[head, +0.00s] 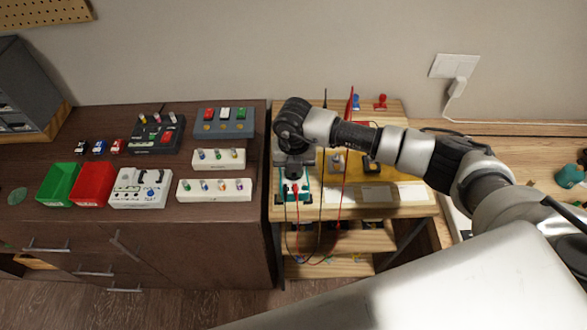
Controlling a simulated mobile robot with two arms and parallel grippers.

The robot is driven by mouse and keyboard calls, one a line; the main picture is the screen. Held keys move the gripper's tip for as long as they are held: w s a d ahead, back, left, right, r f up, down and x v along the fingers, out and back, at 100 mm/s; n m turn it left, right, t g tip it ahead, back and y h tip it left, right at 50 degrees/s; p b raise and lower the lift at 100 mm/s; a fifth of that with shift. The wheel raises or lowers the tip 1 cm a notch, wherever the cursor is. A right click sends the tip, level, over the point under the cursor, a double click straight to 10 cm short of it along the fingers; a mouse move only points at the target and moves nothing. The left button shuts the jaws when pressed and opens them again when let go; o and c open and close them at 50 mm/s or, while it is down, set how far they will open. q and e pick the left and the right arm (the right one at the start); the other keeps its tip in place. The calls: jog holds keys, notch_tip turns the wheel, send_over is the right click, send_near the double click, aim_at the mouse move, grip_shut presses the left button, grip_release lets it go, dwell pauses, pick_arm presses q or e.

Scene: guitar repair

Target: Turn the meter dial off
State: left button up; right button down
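The meter (304,192) is a teal device on the left end of the wooden stand in the head view, with red and black leads running by it. My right arm reaches in from the right, and my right gripper (293,186) points down over the meter. The arm and gripper cover much of the meter, so its dial cannot be made out. Whether the gripper touches the meter, and whether its fingers are open or shut, cannot be seen. My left gripper is not in view.
A red lead (346,130) and a black lead hang in loops by the stand (430,209). On the dark cabinet (215,230) to the left are a green bin (58,185), a red bin (93,184), a white tester (140,190) and white racks (214,191).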

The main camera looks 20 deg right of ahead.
dwell(0.4)
jog(key=c, duration=1.1)
grip_release()
jog(key=shift+c, duration=0.2)
notch_tip(320, 180, up, 11)
jog(key=b, duration=0.2)
jog(key=shift+b, duration=0.3)
